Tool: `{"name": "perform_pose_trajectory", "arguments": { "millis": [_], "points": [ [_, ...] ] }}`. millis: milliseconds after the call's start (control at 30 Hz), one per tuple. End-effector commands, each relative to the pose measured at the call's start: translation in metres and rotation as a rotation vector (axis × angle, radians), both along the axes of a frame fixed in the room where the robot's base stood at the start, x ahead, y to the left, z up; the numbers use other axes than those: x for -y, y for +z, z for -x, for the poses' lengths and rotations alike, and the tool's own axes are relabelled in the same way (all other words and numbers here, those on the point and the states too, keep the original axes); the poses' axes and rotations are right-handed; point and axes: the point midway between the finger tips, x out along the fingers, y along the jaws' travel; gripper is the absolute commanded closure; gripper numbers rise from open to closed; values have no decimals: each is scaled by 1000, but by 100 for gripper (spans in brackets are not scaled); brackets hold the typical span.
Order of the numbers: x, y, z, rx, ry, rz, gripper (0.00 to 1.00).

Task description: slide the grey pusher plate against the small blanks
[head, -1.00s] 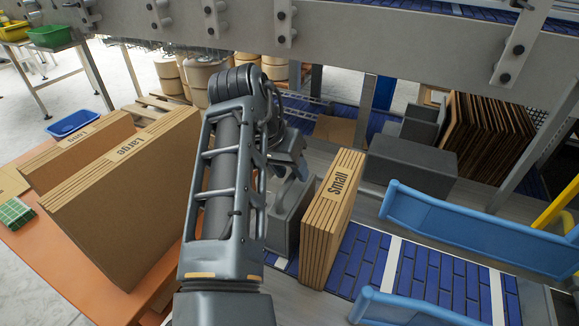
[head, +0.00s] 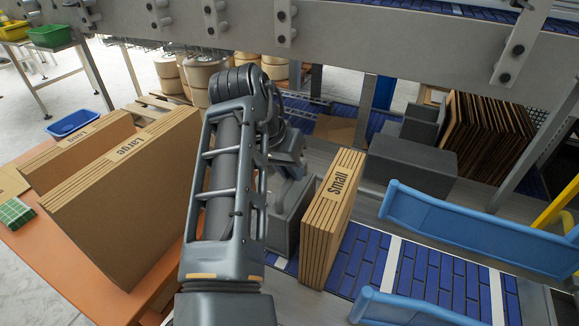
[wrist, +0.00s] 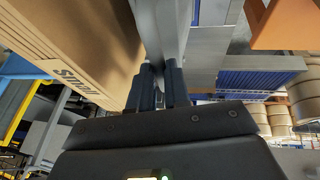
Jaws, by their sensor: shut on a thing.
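The small blanks (head: 335,215) stand upright as a brown stack marked "Small" on the blue belt in the head view. They also fill the upper left of the wrist view (wrist: 85,35). The grey pusher plate (head: 283,232) stands just left of the stack, partly hidden by my arm and the blanks. My gripper (wrist: 162,82) is shut on the grey pusher plate's upright part (wrist: 166,30) in the wrist view. In the head view its fingers are mostly hidden behind my arm. The plate is very close to the blanks; I cannot tell whether they touch.
Large blanks (head: 125,190) stand on an orange table (head: 75,265) at the left. Blue guide rails (head: 470,235) flank the belt (head: 375,258) at the right. A dark grey block (head: 412,165) lies behind the small blanks. A grey beam (head: 400,35) crosses above.

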Motion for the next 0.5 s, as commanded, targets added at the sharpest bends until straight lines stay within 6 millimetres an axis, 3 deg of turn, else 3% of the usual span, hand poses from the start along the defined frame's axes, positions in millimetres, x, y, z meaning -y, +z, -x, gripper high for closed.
{"name": "perform_pose_trajectory", "arguments": {
  "millis": [233,500],
  "points": [
    [27,2,9,0,-4,5,100],
    [33,0,11,0,-2,1,100]
  ]
}}
